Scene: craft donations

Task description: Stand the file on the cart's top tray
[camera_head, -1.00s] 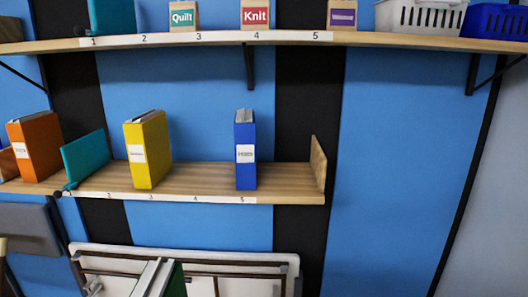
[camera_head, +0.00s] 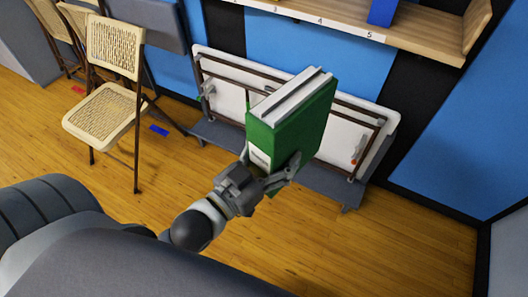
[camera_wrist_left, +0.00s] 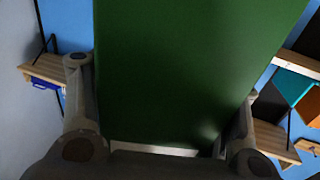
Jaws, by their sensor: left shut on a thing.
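A green file (camera_head: 295,120) with a white label and pale page edges stands roughly upright in my left gripper (camera_head: 272,176) in the head view. The fingers are shut on its lower part and hold it up in the air in front of the wall. In the left wrist view the green cover (camera_wrist_left: 190,70) fills the middle, with a finger on each side. My right gripper is not in view. No cart or top tray shows in these frames.
A folded white table (camera_head: 220,75) leans against the wall behind the file. A cane-seat chair (camera_head: 105,105) stands at the left. A wooden shelf (camera_head: 420,40) with a blue file (camera_head: 382,10) is at the upper right. The wooden floor (camera_head: 400,245) is clear at the lower right.

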